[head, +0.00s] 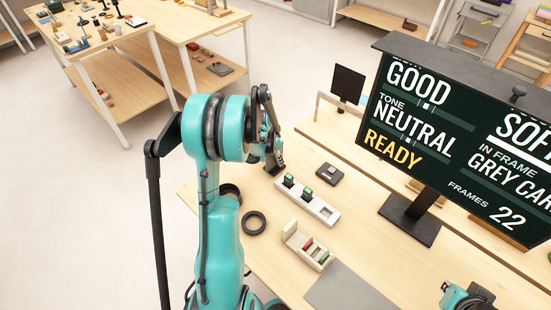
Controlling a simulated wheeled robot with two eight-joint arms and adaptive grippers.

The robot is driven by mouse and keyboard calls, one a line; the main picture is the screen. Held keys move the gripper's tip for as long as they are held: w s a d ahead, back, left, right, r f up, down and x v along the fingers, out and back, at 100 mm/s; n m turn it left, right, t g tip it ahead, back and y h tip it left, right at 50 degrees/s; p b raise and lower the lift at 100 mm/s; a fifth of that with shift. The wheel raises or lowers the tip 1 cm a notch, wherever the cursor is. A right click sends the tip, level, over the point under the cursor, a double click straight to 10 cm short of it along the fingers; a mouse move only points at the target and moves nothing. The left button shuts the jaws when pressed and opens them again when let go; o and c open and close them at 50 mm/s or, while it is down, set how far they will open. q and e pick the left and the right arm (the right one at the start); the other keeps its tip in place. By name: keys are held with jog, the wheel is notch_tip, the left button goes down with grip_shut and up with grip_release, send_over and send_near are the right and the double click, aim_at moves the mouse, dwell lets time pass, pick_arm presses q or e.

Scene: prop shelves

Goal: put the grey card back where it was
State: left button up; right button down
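A dark square panel (348,84) stands upright at the back of the workbench, behind a pale bracket. I cannot tell whether it is the grey card. The large screen (420,125) reads "IN FRAME GREY CAR", cut off at the edge. My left gripper (274,160) is over the bench's left part, its dark fingers pointing down, left of the small dark box. Its fingers overlap from this side, so I cannot see a gap or anything held. Only a teal and black piece of my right arm shows at the bottom right; its fingers are out of sight.
On the bench (270,240) are a dark box (329,174), a white tray with green-topped pieces (307,200), a beige holder with red and green pieces (306,245), a black ring (253,223) and a flat grey mat (352,290). The screen's stand (410,220) rises at right.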

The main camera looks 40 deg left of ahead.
pick_arm(q)
jog(key=shift+r+p, duration=0.3)
jog(key=shift+r, duration=0.05)
jog(key=p+v, duration=0.3)
jog(key=v, duration=0.8)
jog(key=shift+s+r, duration=0.15)
jog(key=shift+r, duration=0.15)
jog(key=s+d+r+t, duration=0.1)
jog(key=s+d+r, duration=0.1)
jog(key=d+r, duration=0.35)
jog(key=s+d+r, duration=0.2)
jog(key=d+r, duration=0.1)
jog(key=d, duration=0.6)
jog(key=s+d+r+n+t, duration=0.1)
jog(key=s+d+t, duration=0.1)
jog(key=s+d, duration=0.8)
jog(key=shift+d+r+t, duration=0.25)
jog(key=shift+d+t, duration=0.15)
jog(key=shift+d, duration=0.4)
notch_tip(320, 180, down, 3)
jog(key=b, duration=0.3)
jog(key=shift+f, duration=0.2)
